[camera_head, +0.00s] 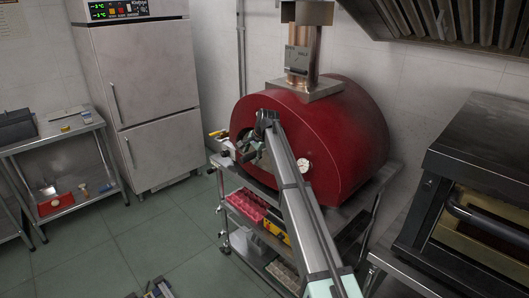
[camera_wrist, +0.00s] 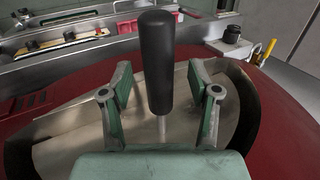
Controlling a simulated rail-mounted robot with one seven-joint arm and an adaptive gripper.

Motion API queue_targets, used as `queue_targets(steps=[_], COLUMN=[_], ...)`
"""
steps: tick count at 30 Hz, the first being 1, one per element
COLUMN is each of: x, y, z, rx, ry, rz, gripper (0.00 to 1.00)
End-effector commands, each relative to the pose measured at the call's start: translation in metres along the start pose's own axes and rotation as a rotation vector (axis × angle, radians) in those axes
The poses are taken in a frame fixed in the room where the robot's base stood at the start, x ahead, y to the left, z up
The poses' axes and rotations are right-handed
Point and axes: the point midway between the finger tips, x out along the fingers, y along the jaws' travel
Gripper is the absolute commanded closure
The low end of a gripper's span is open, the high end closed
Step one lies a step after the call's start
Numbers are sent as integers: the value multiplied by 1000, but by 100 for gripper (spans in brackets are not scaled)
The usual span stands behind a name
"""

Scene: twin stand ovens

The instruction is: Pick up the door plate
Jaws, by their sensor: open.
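The door plate (camera_wrist: 75,132) is a dull grey-tan metal sheet at the mouth of the red oven in the wrist view. Its black cylindrical handle (camera_wrist: 157,60) stands out toward the camera on a thin metal stem. My gripper (camera_wrist: 160,85) is open, with one green-padded finger on each side of the handle and a visible gap to both. In the head view my gripper (camera_head: 259,140) is at the front of the oven. My arm and gripper mostly hide the plate there.
The red domed oven (camera_head: 345,125) stands on a steel cart with red bins (camera_head: 247,205) below. A dark stand oven (camera_head: 480,160) is at right, a steel fridge (camera_head: 145,90) at left.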

Motion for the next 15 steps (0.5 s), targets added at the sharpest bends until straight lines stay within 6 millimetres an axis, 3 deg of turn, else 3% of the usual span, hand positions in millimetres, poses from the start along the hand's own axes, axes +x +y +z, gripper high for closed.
queue_targets(steps=[4, 11, 15], x=[14, 16, 16], y=[0, 1, 1], z=[0, 0, 0], rx=[0, 0, 0], ry=[0, 0, 0], rz=[1, 0, 0], gripper=[39, 39, 89])
